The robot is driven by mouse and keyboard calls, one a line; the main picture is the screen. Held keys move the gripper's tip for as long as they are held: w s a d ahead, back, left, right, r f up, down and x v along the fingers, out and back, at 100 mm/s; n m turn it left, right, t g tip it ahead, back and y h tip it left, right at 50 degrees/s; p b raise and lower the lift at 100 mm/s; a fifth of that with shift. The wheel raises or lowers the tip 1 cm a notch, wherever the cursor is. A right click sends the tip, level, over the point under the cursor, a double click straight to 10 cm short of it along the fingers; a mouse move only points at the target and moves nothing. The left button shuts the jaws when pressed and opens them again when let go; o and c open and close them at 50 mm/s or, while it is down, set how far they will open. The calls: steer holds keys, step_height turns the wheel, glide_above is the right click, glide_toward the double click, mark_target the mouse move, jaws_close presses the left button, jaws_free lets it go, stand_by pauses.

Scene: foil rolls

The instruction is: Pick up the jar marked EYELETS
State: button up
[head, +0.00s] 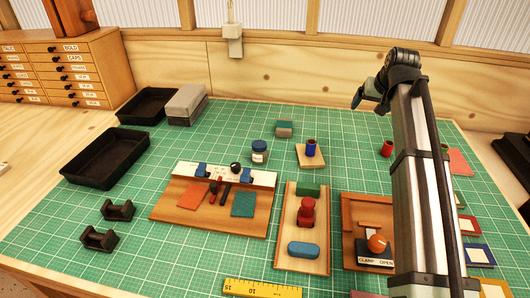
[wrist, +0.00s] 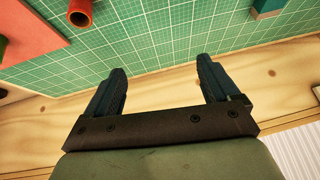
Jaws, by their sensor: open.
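A small jar (head: 259,152) with a blue lid and a pale label stands on the green cutting mat (head: 225,125), near the middle in the head view. Its label is too small to read, so I cannot tell whether it says EYELETS. No other jar shows. My gripper (head: 368,95) is raised at the back right of the mat, to the right of the jar and well apart from it. In the wrist view my gripper (wrist: 160,80) has its two blue fingers wide apart with nothing between them. The jar is not in the wrist view.
A wooden block with a blue roll (head: 311,147) stands right of the jar, and a grey-green block (head: 284,128) behind it. A wooden jig board (head: 190,215) lies in front. A red roll (head: 387,148) is near my arm. Black trays (head: 107,157) stand left.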

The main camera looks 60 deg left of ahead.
steer(key=s+a+n+g+h, duration=0.1)
steer(key=s+a+n, duration=0.1)
steer(key=s+a, duration=0.45)
steer(key=s+a+n+g+h, duration=0.1)
steer(key=s+a+n, duration=0.15)
steer(key=s, duration=0.65)
steer(key=n+g+h, duration=0.1)
steer(key=n+h, duration=0.1)
steer(key=n, duration=0.2)
glide_toward(260, 144)
steer(key=shift+y, duration=0.3)
steer(key=f, duration=0.5)
steer(key=a+f, duration=0.1)
steer(key=f, duration=0.1)
steer(key=shift+w+f, duration=0.15)
steer(key=shift+w, duration=0.05)
steer(key=shift+s+a+f, duration=0.1)
steer(key=shift+a+f, duration=0.05)
steer(key=shift+f, duration=1.15)
steer(key=shift+a+f, duration=0.1)
steer(key=shift+f, duration=1.2)
steer(key=shift+c, duration=0.3)
steer(key=c, duration=1.2)
